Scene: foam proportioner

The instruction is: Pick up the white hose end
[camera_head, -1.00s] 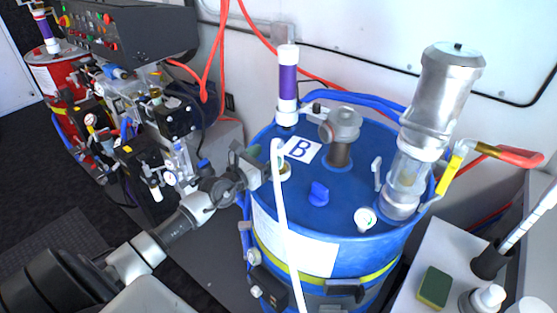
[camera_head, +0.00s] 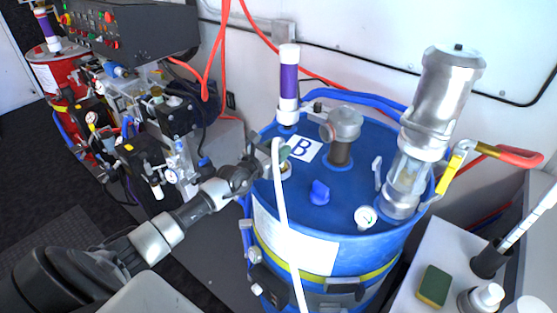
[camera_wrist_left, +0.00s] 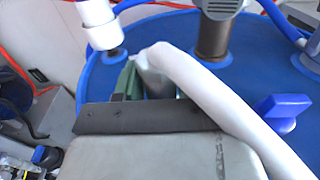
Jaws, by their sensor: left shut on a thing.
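The white hose (camera_head: 283,212) rises from the bottom of the head view, and its bent upper end stands at the left side of the blue drum's top (camera_head: 330,215). My left gripper (camera_head: 279,157) is at that end and is shut on it. In the left wrist view the white hose (camera_wrist_left: 215,95) bends over at the top and runs down to the right, past the gripper (camera_wrist_left: 150,85). A green finger pad shows at the left of the hose end; the grip itself is partly hidden. My right gripper is not in view.
A purple-and-white cylinder (camera_head: 288,85), a grey capped pipe (camera_head: 341,135), a blue valve handle (camera_head: 319,192) and a tall metal pump (camera_head: 430,120) stand on the drum. A sponge (camera_head: 434,286) lies on the counter at right. Machinery with gauges (camera_head: 150,150) is at left.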

